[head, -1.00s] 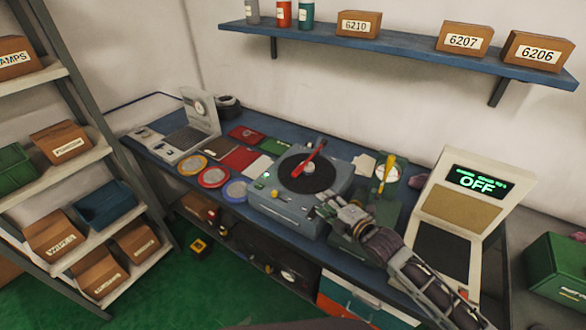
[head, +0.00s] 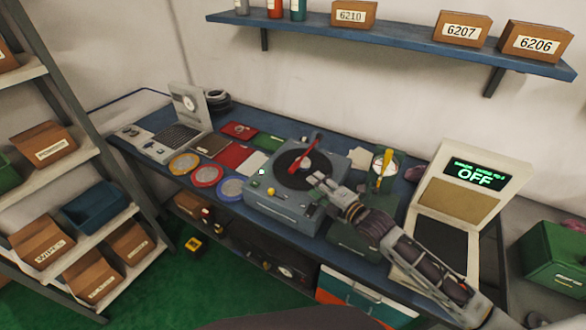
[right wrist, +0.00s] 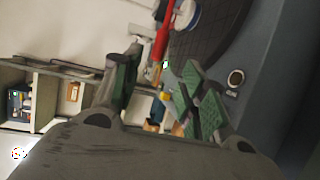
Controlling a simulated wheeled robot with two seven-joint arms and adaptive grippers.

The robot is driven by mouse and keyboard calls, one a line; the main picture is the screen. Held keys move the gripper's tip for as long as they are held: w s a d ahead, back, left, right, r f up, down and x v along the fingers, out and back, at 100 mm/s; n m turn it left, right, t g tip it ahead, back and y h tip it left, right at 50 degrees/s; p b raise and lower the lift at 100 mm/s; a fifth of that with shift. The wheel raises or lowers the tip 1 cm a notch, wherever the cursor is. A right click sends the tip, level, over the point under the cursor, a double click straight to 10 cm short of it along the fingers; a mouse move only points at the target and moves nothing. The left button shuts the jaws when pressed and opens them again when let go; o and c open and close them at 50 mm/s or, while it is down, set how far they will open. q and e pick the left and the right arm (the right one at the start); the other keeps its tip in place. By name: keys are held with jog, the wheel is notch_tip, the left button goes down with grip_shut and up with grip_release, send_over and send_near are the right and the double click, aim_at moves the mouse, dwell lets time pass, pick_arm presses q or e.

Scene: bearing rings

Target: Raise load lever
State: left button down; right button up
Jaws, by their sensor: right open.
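A red lever (head: 305,157) lies slantwise over the black disc (head: 288,178) of a grey-blue machine (head: 280,208) on the bench. It also shows in the right wrist view (right wrist: 163,32), at the top, beyond the fingers. A second lever with a yellow handle (head: 386,168) stands on a green unit right of it; I cannot tell which is called the load lever. My right gripper (head: 317,181) is open at the disc's front right edge. In the right wrist view its fingers (right wrist: 162,66) are apart with nothing held. My left gripper is not in view.
A display unit reading OFF (head: 470,177) stands right of my right arm. Several coloured round pads (head: 207,176) and a laptop-like device (head: 180,130) lie on the left. A blue wall shelf (head: 400,42) with boxes hangs above. A shelving rack stands far left.

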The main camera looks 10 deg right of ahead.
aim_at(293, 168)
jog(key=shift+p+x, duration=0.45)
jog(key=shift+x, duration=6.1)
jog(key=shift+f, duration=0.1)
grip_shut()
